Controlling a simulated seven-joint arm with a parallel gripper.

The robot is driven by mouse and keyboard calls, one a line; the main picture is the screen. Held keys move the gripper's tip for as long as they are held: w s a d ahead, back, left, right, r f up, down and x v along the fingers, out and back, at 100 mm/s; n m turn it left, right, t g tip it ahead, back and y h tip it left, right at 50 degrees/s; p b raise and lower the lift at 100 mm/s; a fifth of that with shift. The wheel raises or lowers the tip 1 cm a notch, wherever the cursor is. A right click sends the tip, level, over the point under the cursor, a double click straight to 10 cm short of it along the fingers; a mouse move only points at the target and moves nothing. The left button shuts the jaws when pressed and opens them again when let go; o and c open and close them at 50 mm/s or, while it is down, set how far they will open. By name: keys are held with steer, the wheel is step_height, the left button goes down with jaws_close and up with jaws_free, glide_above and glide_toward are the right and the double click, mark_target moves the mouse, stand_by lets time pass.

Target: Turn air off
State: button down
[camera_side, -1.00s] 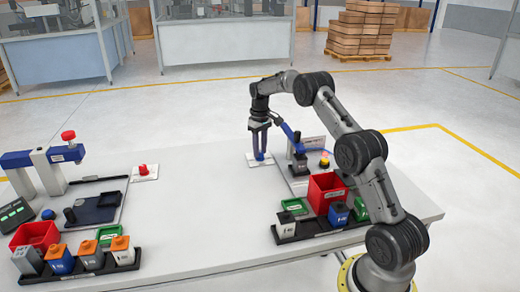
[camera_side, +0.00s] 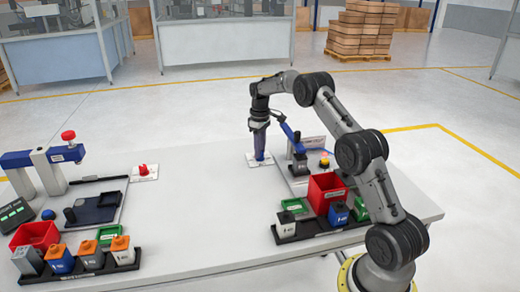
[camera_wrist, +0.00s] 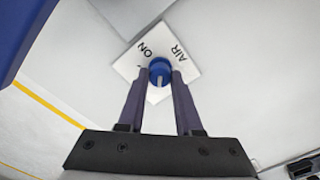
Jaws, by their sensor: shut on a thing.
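The air switch is a round blue knob (camera_wrist: 159,68) with a white pointer line, on a square white plate (camera_wrist: 137,63). The plate reads AIR and ON in the wrist view; its lower part lies between and behind my fingers. The pointer line runs downward in that view, away from the lettering. My gripper (camera_wrist: 160,76) points down over the plate, with one finger on each side of the knob, shut on it. In the side view my gripper (camera_side: 259,157) stands over the plate (camera_side: 252,161) near the table's back edge, and the fingers mostly cover the knob.
Right of my gripper stand a blue-armed station (camera_side: 298,148), an orange-yellow lamp (camera_side: 324,158), a red bin (camera_side: 325,190) and a rack of coloured containers. A red button (camera_side: 143,168) sits to the left. The white table (camera_side: 200,200) between is clear.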

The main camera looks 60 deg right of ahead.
steer(key=c, duration=0.6)
jaws_free()
step_height(320, 180, up, 14)
steer(key=shift+f, duration=0.1)
